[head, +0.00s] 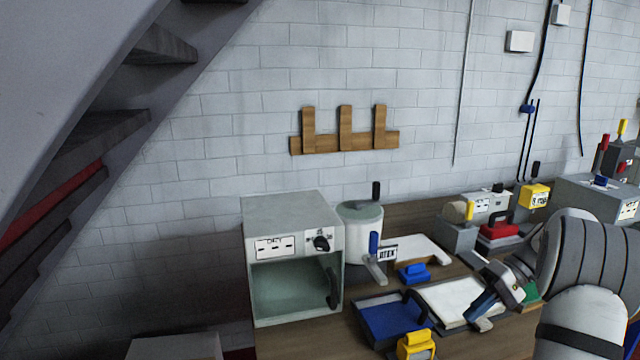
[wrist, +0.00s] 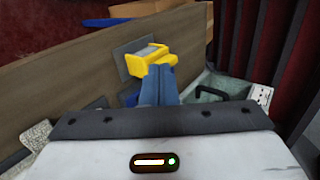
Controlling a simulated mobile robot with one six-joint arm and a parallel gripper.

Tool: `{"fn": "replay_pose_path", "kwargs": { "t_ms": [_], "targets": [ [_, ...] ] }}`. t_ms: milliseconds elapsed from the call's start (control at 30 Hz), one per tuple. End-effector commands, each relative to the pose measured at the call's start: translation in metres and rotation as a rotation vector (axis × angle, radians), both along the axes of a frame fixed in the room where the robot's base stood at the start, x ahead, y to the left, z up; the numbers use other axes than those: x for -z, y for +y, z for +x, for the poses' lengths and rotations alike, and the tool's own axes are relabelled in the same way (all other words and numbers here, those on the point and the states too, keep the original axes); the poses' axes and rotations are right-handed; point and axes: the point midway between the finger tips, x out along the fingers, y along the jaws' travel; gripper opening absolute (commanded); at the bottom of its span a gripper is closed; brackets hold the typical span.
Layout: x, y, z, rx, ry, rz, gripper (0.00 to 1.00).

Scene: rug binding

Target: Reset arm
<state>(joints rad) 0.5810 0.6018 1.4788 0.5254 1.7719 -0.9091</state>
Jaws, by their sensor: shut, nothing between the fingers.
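My gripper (head: 472,314) is at the lower right in the head view, low over the workbench beside a white board (head: 455,298). In the wrist view its two blue fingers (wrist: 158,72) are together, with nothing between them. A yellow block-like thing (wrist: 146,62) shows just beyond the fingertips there; I cannot tell whether they touch it. My arm comes in from the right edge of the head view and hides part of the bench.
On the bench (head: 300,341) stand an open-fronted grey cabinet (head: 292,212), a lidded pot (head: 360,225), a blue tray (head: 385,318) and a yellow clamp-like thing (head: 416,345). More tools crowd the right. A wooden rack (head: 345,142) hangs on the wall; stairs (head: 95,130) rise at left.

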Motion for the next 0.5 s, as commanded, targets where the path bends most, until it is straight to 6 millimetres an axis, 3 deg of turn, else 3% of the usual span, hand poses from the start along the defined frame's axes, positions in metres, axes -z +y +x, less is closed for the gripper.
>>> {"fn": "replay_pose_path", "kwargs": {
  "t_ms": [267, 500],
  "targets": [
    [-0.015, 0.037, -0.014, 0.007, 0.026, -0.129, 0.0],
    [-0.03, 0.077, -0.04, 0.036, 0.031, -0.296, 0.0]
  ]
}}
